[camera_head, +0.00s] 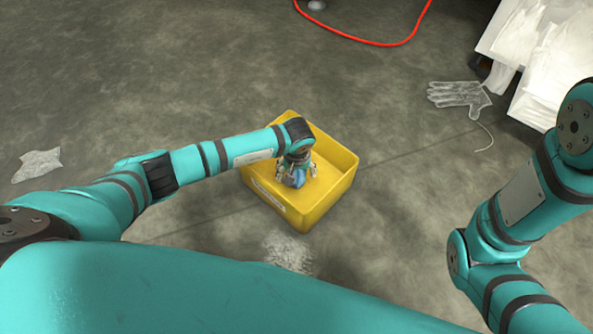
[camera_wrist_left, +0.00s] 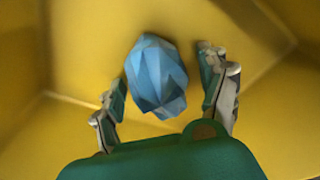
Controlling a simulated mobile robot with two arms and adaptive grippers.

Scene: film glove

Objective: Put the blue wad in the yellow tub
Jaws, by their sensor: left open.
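The yellow tub (camera_head: 325,196) stands on the floor in the middle of the head view. My left gripper (camera_head: 297,177) reaches down into it. The blue wad (camera_wrist_left: 155,75), faceted and crumpled, shows in the left wrist view between the two open fingers of my left gripper (camera_wrist_left: 165,88), with a gap on the right side. Yellow walls and bottom of the tub surround it there. In the head view the wad (camera_head: 296,179) is partly hidden by the gripper. I cannot tell whether it rests on the tub's bottom. My right gripper is not in view.
A clear film glove (camera_head: 460,96) lies on the floor at right, near white bags (camera_head: 545,50). Crumpled clear film lies at left (camera_head: 38,164) and in front of the tub (camera_head: 288,252). A red hose (camera_head: 375,42) curves at the back. Floor left of the tub is mostly free.

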